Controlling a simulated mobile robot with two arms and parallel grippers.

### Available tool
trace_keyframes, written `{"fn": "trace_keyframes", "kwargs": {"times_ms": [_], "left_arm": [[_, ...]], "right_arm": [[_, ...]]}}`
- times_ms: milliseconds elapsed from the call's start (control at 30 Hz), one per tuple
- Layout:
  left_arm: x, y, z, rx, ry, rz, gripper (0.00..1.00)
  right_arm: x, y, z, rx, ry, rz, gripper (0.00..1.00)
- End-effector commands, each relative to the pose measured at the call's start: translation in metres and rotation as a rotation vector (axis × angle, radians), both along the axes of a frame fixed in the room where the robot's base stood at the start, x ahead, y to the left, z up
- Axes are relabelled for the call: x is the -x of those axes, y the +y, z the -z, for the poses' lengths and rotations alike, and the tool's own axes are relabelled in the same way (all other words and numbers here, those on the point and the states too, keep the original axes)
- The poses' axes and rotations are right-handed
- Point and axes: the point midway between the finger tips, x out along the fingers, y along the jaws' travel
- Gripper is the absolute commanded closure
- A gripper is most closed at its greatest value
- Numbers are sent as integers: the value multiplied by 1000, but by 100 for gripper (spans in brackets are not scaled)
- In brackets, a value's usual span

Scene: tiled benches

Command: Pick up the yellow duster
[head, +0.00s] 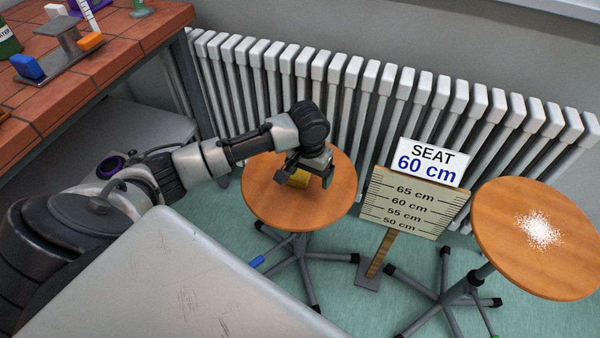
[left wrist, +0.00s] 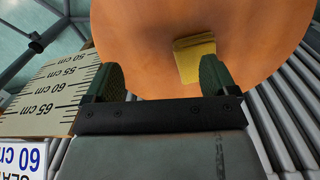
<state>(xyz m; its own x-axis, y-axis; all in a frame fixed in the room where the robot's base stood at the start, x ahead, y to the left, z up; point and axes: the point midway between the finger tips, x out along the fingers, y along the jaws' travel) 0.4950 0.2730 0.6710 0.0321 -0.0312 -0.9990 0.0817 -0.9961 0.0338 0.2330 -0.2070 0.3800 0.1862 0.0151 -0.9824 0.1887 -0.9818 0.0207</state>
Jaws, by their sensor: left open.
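The yellow duster (head: 299,179) lies on the round wooden seat (head: 270,208) of the left stool. In the left wrist view the duster (left wrist: 195,58) is a small yellow block on the orange wood (left wrist: 130,30), ahead of the jaws and nearer the right finger. My left gripper (head: 306,178) is above the stool, over the duster, and hides part of it. In the left wrist view the left gripper (left wrist: 160,80) is open, with nothing between its fingers. My right gripper is not in view.
A second stool (head: 500,225) with white powder (head: 538,230) on its seat stands at the right. A seat-height sign (head: 412,205) stands between the stools. A white radiator (head: 390,100) runs behind. A tiled bench (head: 90,70) with several items is at upper left.

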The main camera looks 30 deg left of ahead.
Motion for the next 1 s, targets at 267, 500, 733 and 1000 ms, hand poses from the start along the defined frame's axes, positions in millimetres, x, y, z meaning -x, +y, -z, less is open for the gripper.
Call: {"fn": "trace_keyframes", "kwargs": {"times_ms": [267,500,733,1000], "left_arm": [[-31,58,-36,-30,39,-212,13],[-32,58,0,-28,41,-218,13],[-32,57,17,-28,38,-215,13],[-35,53,51,-28,40,-215,13]], "right_arm": [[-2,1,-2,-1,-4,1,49],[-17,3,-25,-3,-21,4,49],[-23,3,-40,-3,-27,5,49],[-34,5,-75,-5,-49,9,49]]}}
